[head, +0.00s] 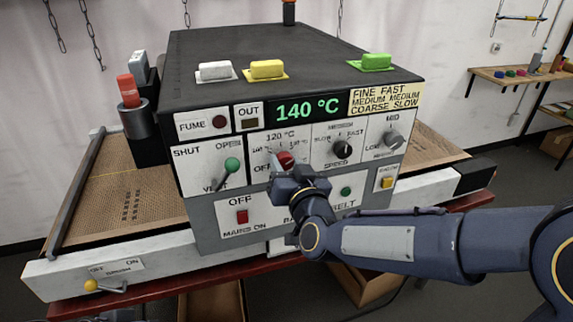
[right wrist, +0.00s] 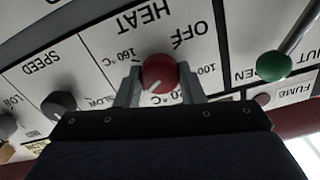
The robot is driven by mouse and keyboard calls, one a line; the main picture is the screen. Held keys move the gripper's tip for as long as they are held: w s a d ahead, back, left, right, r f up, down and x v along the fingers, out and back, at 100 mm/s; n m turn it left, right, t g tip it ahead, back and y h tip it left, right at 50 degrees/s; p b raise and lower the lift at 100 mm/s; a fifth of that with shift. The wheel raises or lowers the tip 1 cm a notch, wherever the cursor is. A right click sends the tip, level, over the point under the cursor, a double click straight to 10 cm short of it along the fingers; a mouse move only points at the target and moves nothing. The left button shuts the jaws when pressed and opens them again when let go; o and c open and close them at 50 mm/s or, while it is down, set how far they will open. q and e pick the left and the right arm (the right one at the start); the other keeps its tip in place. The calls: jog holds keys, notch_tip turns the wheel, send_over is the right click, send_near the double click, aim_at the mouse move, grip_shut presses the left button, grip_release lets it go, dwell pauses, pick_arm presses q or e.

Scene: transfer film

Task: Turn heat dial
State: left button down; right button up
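The heat dial is a red round knob (right wrist: 159,73) with a white pointer line, on the white front panel of a machine. In the upside-down right wrist view its labels include OFF, 100, 120 °C and 160 °C. The pointer slants to the lower left, between 120 °C and 160 °C. In the head view the dial (head: 285,159) shows just above my right gripper (head: 284,172). The fingers of my right gripper (right wrist: 160,88) lie close against both sides of the dial. The green display (head: 307,109) reads 140 °C. My left gripper is not in view.
Left of the dial is a green-knobbed vent lever (head: 232,164); right of it are a black speed knob (head: 342,149) and a grey knob (head: 393,140). Below are a red switch (head: 242,216), a green button (head: 346,191) and a yellow one (head: 387,183). A mesh conveyor (head: 130,190) runs through the machine.

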jog(key=shift+c, duration=0.7)
jog(key=shift+n, duration=0.4)
jog(key=n, duration=0.4)
jog(key=shift+n+p, duration=0.3)
jog(key=n+p, duration=0.1)
jog(key=n, duration=0.5)
jog(key=shift+n, duration=0.3)
jog(key=o, duration=1)
